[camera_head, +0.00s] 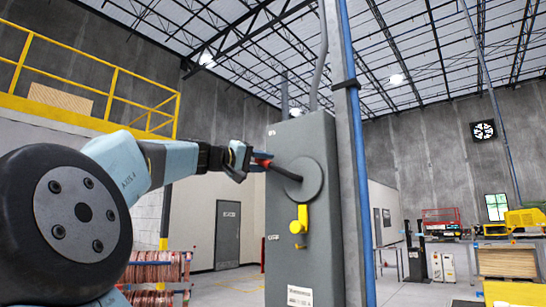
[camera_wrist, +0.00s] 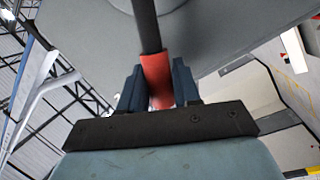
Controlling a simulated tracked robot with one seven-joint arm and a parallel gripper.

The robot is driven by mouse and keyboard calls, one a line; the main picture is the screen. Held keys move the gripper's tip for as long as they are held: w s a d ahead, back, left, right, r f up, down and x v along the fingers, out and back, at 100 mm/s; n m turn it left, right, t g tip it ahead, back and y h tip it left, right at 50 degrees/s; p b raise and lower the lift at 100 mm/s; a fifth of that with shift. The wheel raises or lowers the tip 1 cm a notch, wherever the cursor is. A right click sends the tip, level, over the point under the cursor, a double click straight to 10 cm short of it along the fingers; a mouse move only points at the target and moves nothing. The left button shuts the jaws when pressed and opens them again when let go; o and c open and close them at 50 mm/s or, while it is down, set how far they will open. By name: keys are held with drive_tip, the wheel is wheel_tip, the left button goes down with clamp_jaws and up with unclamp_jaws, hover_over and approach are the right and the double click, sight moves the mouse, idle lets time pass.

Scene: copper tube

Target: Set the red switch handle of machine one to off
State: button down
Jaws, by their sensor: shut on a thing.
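The grey switch box (camera_head: 312,222) stands upright in the head view, with a round disc (camera_head: 304,180) on its face. The switch handle is a dark rod with a red grip (camera_head: 262,161). It points from the disc up and to the left. My gripper (camera_head: 250,163) is at the red end of the handle. In the wrist view my gripper (camera_wrist: 160,88) has its two blue fingers on either side of the red grip (camera_wrist: 155,70), shut on it. The dark rod (camera_wrist: 147,25) runs on from the grip towards the disc. The grip's lower end is partly hidden by the gripper.
A yellow latch (camera_head: 300,220) sits on the box below the disc. A grey post (camera_head: 348,180) with a blue pipe (camera_head: 361,200) stands right beside the box. Copper coils (camera_head: 155,270) are at lower left.

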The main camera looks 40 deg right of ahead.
drive_tip(key=f+n, duration=0.2)
drive_tip(key=w+f+n+h, duration=0.1)
drive_tip(key=f+n, duration=0.1)
drive_tip(key=f+n+t, duration=0.1)
drive_tip(key=f+n, duration=0.1)
drive_tip(key=shift+w+a+h, duration=0.15)
drive_tip(key=shift+w+h, duration=0.1)
drive_tip(key=shift+h, duration=0.05)
drive_tip(key=f+n+t, duration=0.1)
drive_tip(key=n, duration=0.1)
drive_tip(key=s+f+n, duration=0.1)
drive_tip(key=f+n, duration=0.1)
drive_tip(key=f+n+t, duration=0.1)
drive_tip(key=f+n, duration=0.1)
drive_tip(key=n, duration=0.1)
drive_tip(key=shift+s+f+t+h, duration=0.2)
drive_tip(key=shift+t+h, duration=0.1)
drive_tip(key=shift+h, duration=0.1)
drive_tip(key=f+n, duration=0.1)
drive_tip(key=s+n, duration=0.1)
drive_tip(key=shift+d+f+n+t, duration=0.2)
drive_tip(key=shift+f+n+t, duration=0.1)
drive_tip(key=shift+f+t, duration=0.1)
drive_tip(key=shift+s+d+f+n+t, duration=0.15)
drive_tip(key=shift+s+f+n+t, duration=0.5)
drive_tip(key=shift+n, duration=0.55)
drive_tip(key=shift+f, duration=0.2)
drive_tip(key=c, duration=0.9)
unclamp_jaws()
drive_tip(key=shift+r, duration=0.1)
